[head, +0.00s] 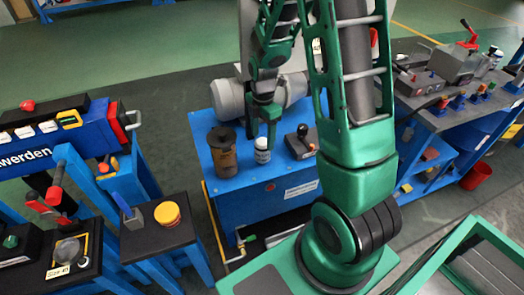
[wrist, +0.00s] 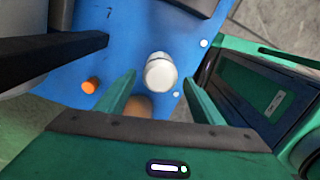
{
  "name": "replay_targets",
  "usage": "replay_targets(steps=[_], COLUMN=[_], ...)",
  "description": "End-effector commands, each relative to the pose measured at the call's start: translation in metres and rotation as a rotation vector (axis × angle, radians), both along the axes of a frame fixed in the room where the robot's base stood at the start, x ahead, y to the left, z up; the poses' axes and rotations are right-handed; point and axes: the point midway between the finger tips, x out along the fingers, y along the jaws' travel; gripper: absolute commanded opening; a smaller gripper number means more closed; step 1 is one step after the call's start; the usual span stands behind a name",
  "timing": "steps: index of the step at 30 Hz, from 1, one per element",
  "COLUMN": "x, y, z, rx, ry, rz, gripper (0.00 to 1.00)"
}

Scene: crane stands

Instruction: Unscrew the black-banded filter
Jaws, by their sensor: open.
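The filter (head: 262,151) is a small white canister with a dark band, upright on the blue stand (head: 233,182) in the head view. In the wrist view the filter (wrist: 160,72) shows from above as a white round top just beyond and between the fingertips. My gripper (head: 262,128) is open and comes down from above, close over the filter. In the wrist view the fingers of my gripper (wrist: 159,80) are spread to either side, with a gap visible on both sides. Whether a finger touches the filter I cannot tell.
A brown canister with a black top (head: 223,158) stands just left of the filter. A dark box with a knob (head: 301,145) is to its right. A grey motor-like cylinder (head: 228,98) lies behind. Control stands crowd the left, and a workbench (head: 440,118) is at right.

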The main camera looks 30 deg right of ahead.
Motion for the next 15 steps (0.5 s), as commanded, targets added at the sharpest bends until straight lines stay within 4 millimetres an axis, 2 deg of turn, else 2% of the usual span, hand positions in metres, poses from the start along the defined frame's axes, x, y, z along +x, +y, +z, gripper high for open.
replay_targets(steps=[9,15], x=[0.0000,0.0000], y=[-0.0002,-0.0001], z=[0.0001,0.0001], rx=[0.000,-0.001], ry=[0.000,0.000], rz=[-0.330,-0.419], gripper=[0.61,0.61])
